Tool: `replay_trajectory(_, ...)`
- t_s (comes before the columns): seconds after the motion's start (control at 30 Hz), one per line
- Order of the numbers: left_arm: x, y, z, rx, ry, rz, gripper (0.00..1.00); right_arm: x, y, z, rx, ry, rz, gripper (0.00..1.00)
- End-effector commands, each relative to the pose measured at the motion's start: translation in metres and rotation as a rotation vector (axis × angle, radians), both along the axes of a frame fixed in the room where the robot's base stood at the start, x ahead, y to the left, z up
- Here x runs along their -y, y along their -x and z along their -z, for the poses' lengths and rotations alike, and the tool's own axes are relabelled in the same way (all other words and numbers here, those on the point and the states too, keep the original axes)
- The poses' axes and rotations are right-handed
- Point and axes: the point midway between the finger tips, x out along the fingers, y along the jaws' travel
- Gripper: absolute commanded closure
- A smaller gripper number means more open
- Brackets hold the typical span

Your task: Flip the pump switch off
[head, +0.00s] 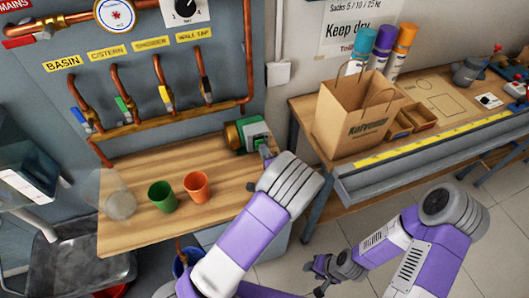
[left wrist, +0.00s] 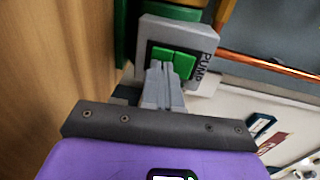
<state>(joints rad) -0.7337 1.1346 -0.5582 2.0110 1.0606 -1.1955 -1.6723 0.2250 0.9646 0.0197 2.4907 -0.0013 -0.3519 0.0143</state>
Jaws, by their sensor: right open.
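The pump (head: 240,133), green with a brass-coloured end, sits at the back right of the wooden bench top. Its grey switch box, marked PUMP, shows in the left wrist view with a green rocker switch (left wrist: 174,62). My left gripper (head: 264,148) is at the box. In the left wrist view its fingers (left wrist: 162,72) are together, empty, with the tips at the rocker's lower edge. I cannot tell whether they touch it. The tips hide part of the rocker, and its on or off position is unclear. My right gripper (head: 320,270) is open and empty, low over the floor.
A green cup (head: 161,196), an orange cup (head: 197,186) and a clear cup (head: 120,205) stand on the bench. Copper pipes with labelled taps run behind. A paper bag (head: 350,115) stands on the right workbench. Between the benches is a floor gap.

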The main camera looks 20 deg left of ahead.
Motion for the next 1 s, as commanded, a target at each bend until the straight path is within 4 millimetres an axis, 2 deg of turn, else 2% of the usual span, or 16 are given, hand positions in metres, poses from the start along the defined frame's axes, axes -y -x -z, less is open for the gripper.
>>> replay_trajectory(0.13,0.004,0.004,-0.001,0.0,0.0,0.0,1.0,0.0,0.0,-0.004,0.0,0.0,0.0,0.57)
replay_trajectory(0.27,0.015,0.017,-0.003,0.0,-0.002,0.0,1.0,0.0,0.0,-0.011,0.0,0.0,0.0,0.57)
replay_trajectory(0.7,0.067,0.092,-0.001,0.002,-0.003,-0.003,1.0,0.0,0.0,-0.025,0.001,0.0,0.0,0.57)
replay_trajectory(1.0,0.077,0.108,0.0,0.003,-0.001,-0.006,1.0,0.0,0.0,-0.027,0.0,0.0,0.0,0.57)
